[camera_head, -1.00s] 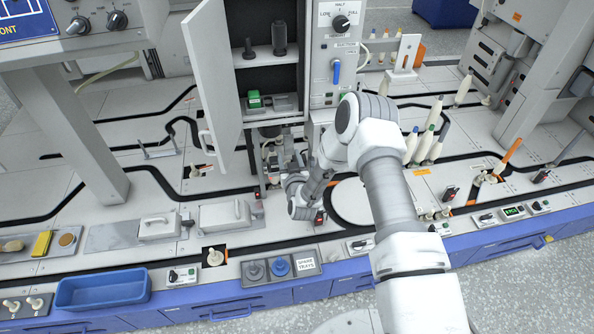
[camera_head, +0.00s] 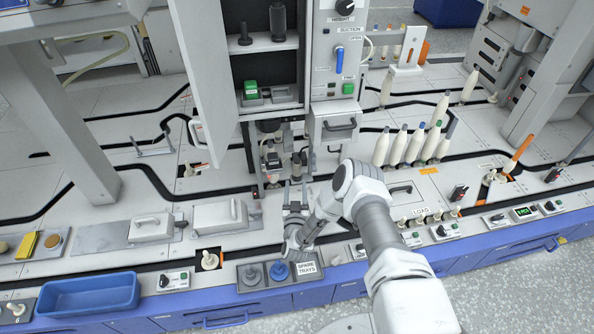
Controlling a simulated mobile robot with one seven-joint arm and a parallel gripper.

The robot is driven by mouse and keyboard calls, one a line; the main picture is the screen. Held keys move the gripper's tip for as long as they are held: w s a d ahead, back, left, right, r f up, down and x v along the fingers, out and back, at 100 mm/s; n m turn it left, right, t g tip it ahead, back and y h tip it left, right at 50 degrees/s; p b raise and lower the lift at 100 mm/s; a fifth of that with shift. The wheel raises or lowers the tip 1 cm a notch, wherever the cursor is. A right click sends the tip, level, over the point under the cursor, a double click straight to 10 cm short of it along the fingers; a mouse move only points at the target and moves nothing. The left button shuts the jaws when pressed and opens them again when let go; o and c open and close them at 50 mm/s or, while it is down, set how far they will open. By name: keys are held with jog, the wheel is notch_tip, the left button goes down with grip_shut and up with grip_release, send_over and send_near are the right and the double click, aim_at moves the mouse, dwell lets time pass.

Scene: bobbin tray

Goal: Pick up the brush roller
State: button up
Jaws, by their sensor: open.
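I cannot tell for certain which part is the brush roller. A small dark upright cylinder (camera_head: 297,165) stands in the open space under the cabinet and may be it. My gripper (camera_head: 296,187) is open and empty, its fingers pointing away from me toward that space. Its fingertips are just in front of the cylinder in the picture, and I see no contact. Other dark parts (camera_head: 272,160) sit to the left of the cylinder, too small to make out.
The cabinet door (camera_head: 208,75) hangs open on the left. Two dark spools (camera_head: 278,22) stand on the cabinet shelf. A drawer box (camera_head: 335,122) is right of the work space. Several white bobbins (camera_head: 415,145) stand farther right. A blue tray (camera_head: 90,294) is at front left.

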aim_at(297, 169)
jog(key=w+b, duration=0.1)
jog(key=w, duration=0.3)
jog(key=shift+w, duration=0.4)
jog(key=shift+w+d+r+b, duration=0.1)
jog(key=shift+w+b, duration=0.65)
jog(key=shift+w, duration=0.6)
jog(key=shift+w+d+r+b, duration=0.1)
jog(key=shift+w+b, duration=0.65)
jog(key=shift+w, duration=0.55)
grip_shut()
